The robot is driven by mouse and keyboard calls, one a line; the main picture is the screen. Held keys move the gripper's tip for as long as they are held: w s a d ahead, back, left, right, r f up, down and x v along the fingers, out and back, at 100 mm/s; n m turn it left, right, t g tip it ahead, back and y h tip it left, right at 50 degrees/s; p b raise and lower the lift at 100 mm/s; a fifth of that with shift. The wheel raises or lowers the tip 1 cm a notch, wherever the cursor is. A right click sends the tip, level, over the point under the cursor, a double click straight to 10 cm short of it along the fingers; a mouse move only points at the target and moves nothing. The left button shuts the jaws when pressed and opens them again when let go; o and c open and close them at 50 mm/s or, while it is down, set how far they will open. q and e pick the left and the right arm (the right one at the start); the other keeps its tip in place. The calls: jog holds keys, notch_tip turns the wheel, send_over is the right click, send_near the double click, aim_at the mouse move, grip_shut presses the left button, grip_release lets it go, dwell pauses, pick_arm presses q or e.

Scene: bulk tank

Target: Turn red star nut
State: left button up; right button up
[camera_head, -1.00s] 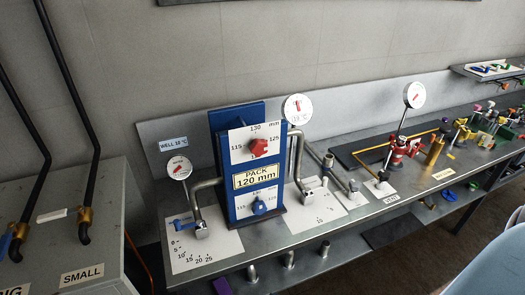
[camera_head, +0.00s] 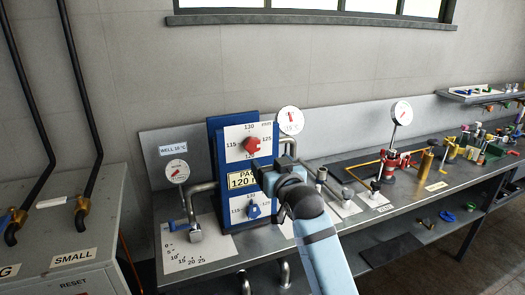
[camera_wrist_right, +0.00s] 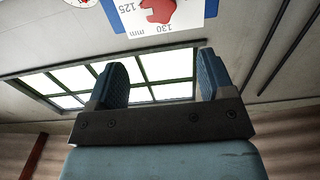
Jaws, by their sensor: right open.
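The red star nut (camera_head: 252,145) sits on the upper white dial plate of the blue pack unit, amid the marks 115, 120, 125 and 130 mm. In the right wrist view the red star nut (camera_wrist_right: 158,10) shows at the top edge, partly cut off, with the plate appearing upside down. My right gripper (camera_head: 262,168) is in front of the pack unit, just below and right of the nut, and hides part of the "PACK 120 mm" label. In the right wrist view its two blue-padded fingers (camera_wrist_right: 162,85) are apart with nothing between them. My left gripper is not in view.
A blue star nut (camera_head: 254,211) sits on the lower plate. Bent grey pipes and round gauges (camera_head: 290,121) flank the unit. A red valve (camera_head: 391,165) and several fittings stand further right on the bench. A grey cabinet (camera_head: 70,225) with black hoses is at left.

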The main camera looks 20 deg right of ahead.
aim_at(253, 145)
jog(key=w, duration=0.8)
jog(key=w+p, duration=0.1)
jog(key=w, duration=0.4)
jog(key=shift+w+a, duration=0.1)
jog(key=shift+a, duration=0.15)
jog(key=shift+f, duration=0.1)
jog(key=c, duration=0.9)
